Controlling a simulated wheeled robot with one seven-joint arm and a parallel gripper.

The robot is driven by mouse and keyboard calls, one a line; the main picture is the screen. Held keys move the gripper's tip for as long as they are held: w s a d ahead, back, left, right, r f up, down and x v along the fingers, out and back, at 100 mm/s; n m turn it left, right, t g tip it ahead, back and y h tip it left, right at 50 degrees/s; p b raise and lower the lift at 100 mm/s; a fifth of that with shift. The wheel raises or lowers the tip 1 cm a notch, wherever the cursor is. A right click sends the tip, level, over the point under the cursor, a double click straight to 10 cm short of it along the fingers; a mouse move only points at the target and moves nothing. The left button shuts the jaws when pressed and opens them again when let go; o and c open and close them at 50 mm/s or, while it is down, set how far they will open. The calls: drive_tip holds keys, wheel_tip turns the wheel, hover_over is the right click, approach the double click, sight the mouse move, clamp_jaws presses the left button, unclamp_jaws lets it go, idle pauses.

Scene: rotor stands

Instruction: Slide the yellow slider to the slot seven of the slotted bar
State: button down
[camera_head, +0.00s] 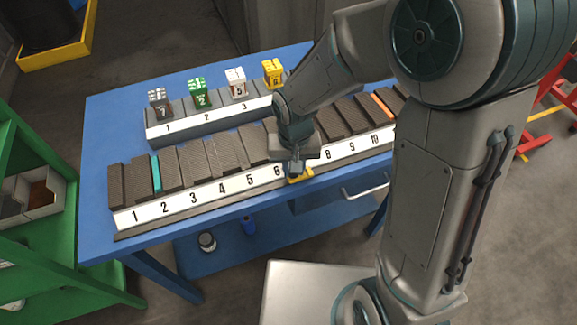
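The long slotted bar (192,206) lies along the front of the blue table, with numbers 1 to 6 and 8 to 10 readable on its white face. My gripper (297,168) points down at the bar's front edge between 6 and 8 and covers the place where 7 would be. The yellow slider (301,175) shows directly under my gripper, at the front edge of the bar just right of 6. The fingertips are small and partly hidden, so I cannot tell whether they are closed on the slider.
A shorter numbered stand behind holds a grey (158,98), a green (200,93), a white (237,83) and a yellow block (273,73). A teal plate (156,173) and an orange plate (380,105) stand among the bar's dark plates. A green shelf (60,235) is at left.

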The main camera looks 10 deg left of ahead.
drive_tip(key=shift+w+d, duration=0.1)
drive_tip(key=c, duration=1.2)
unclamp_jaws()
drive_tip(key=shift+r, duration=0.1)
wheel_tip(320, 180, up, 14)
drive_tip(key=shift+b, duration=0.4)
